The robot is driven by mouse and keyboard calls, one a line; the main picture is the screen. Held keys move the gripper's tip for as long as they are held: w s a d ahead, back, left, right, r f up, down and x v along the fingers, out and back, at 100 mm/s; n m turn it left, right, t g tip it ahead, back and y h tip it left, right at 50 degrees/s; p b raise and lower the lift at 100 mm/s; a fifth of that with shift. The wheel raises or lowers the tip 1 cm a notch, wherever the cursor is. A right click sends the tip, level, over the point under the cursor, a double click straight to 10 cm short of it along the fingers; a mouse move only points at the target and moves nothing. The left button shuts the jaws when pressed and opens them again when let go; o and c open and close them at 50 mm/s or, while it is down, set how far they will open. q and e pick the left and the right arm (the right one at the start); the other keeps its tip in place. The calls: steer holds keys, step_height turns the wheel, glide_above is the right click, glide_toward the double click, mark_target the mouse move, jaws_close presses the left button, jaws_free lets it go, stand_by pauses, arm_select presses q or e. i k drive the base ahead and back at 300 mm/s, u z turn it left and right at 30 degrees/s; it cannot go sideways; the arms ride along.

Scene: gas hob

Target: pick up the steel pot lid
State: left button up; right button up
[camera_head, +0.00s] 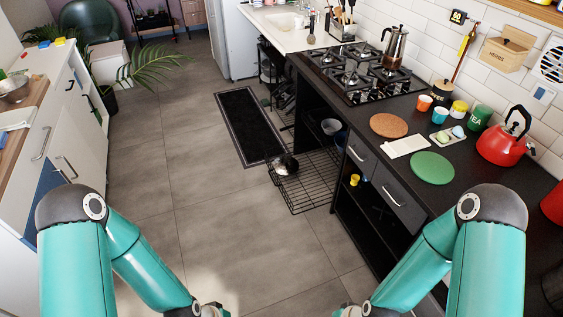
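A small, round, shiny steel piece (285,164) with a dark part lies at the far left end of the pulled-out wire basket (311,187). It looks like the steel pot lid, but it is too small to tell for sure. My two teal arms reach in from the bottom left and bottom right. Their wrists are cut off by the bottom edge of the picture, so neither gripper shows. Both arms are well short of the basket.
The basket juts over the floor from the open dark cabinet below the black counter. A moka pot (395,47) stands on the gas hob (362,74). A red kettle (503,143) and green mat (432,168) are on the counter. The grey floor (215,215) left of the basket is free.

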mark_target(283, 164)
steer(key=i, duration=0.6)
steer(key=z, duration=0.25)
steer(key=k, duration=0.7)
steer(key=u, duration=0.4)
steer(key=i, duration=0.9)
steer(key=z, duration=2.35)
